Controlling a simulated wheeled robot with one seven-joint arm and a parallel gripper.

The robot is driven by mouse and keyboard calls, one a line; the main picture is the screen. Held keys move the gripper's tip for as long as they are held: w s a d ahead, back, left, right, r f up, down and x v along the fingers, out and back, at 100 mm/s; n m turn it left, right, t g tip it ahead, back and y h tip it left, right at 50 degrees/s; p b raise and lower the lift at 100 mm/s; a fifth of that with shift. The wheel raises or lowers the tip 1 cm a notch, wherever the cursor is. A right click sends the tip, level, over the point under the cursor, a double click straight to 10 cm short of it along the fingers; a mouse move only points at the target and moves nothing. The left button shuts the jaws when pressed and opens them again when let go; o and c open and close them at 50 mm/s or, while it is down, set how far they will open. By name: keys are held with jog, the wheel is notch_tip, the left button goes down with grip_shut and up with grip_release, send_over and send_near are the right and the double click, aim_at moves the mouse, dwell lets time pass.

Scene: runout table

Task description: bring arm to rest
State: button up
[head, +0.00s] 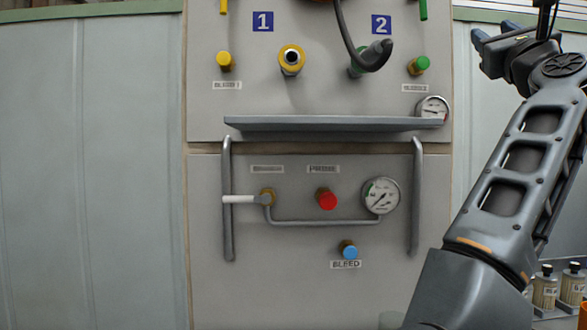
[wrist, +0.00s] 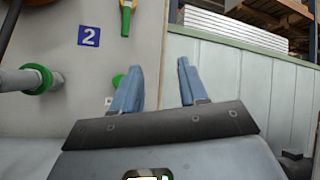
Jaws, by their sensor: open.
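My arm (head: 520,160) rises along the right side of the head view. My gripper (head: 482,42) is at the top right there, beside the upper right of the grey panel (head: 320,75) and apart from it. In the wrist view my gripper (wrist: 160,82) shows two blue-grey fingers spread apart with nothing between them. Behind them are the panel's right edge and a pale green wall. The left finger partly covers a green knob (wrist: 117,80).
The panel carries a shelf (head: 320,123), two upright handles (head: 227,200), gauges (head: 381,196), a red knob (head: 327,199) and a blue knob (head: 348,250). A hose and connector (head: 370,57) sit at port 2. Bottles (head: 545,288) stand low at right. The left wall area is clear.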

notch_tip(320, 180, down, 27)
jog(key=s+a+n+g, duration=0.1)
jog(key=n+g, duration=0.2)
jog(key=n, duration=0.8)
jog(key=s+a+f+n+g+y, duration=0.1)
jog(key=s+f+n, duration=0.45)
jog(key=f, duration=0.55)
jog(key=s+a+f+n+g+y, duration=0.1)
jog(key=s+a+f+n, duration=0.1)
jog(key=s+f+n, duration=0.65)
jog(key=s+a+f+n+g+y, duration=0.2)
jog(key=s+a+f+n+g, duration=0.15)
jog(key=s+f, duration=1.3)
jog(key=s+a+n+g, duration=0.1)
jog(key=s+a+n, duration=0.2)
jog(key=s, duration=0.7)
jog(key=s+a+r+n+g, duration=0.1)
jog(key=s+a+n, duration=0.2)
jog(key=s, duration=0.8)
jog(key=shift+s+r+y, duration=0.15)
jog(key=shift+s+y, duration=0.1)
jog(key=shift+y, duration=0.05)
